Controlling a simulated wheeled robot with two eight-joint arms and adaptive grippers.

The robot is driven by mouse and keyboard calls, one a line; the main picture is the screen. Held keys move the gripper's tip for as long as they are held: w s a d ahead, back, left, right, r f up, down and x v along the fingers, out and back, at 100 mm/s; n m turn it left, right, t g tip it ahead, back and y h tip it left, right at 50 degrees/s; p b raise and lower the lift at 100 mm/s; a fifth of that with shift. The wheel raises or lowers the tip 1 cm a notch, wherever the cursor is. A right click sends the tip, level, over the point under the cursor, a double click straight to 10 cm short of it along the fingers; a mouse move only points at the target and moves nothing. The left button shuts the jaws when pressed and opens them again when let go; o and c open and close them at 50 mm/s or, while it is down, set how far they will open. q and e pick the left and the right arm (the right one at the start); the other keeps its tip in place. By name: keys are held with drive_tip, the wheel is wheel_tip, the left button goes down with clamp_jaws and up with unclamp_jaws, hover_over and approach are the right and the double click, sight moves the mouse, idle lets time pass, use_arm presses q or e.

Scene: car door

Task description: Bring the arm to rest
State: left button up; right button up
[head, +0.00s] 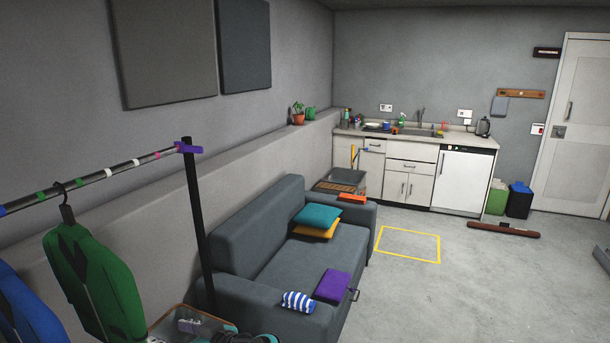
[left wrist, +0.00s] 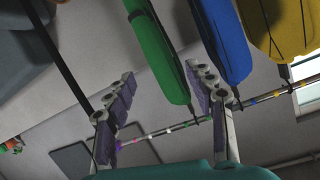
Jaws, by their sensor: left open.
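My left gripper (left wrist: 160,68) shows in the left wrist view with its two purple-padded fingers wide apart and nothing held between them. Behind the fingers, in a tilted picture, a clothes rail (left wrist: 160,133) runs across with a green garment (left wrist: 155,48), a blue garment (left wrist: 221,40) and a yellow garment (left wrist: 272,28) hanging from it. The green garment appears in the gap between the fingers, but I cannot tell how far off it is. Neither gripper is clearly identifiable in the head view.
In the head view, the clothes rail (head: 100,174) with its black post (head: 196,225) stands at the left. A grey sofa (head: 255,230) with cushions is beside it. A kitchen counter (head: 400,136) lines the back wall. Grey floor (head: 480,290) is open at the right, around a yellow marked square (head: 408,262).

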use_arm(q)
drive_tip(key=s+d+f+m+h, duration=0.2)
drive_tip(key=s+f+m+h, duration=0.4)
drive_tip(key=s+f+h, duration=0.25)
drive_tip(key=s+d+f+m+t+h, duration=0.1)
drive_tip(key=s+d+f+m+h, duration=0.1)
drive_tip(key=s+d+m+h, duration=0.2)
drive_tip(key=d, duration=0.3)
drive_tip(key=shift+s+d+h, duration=0.25)
drive_tip(key=shift+d+h, duration=0.05)
drive_tip(key=shift+h, duration=0.05)
drive_tip(key=shift+f, duration=0.15)
idle(0.9)
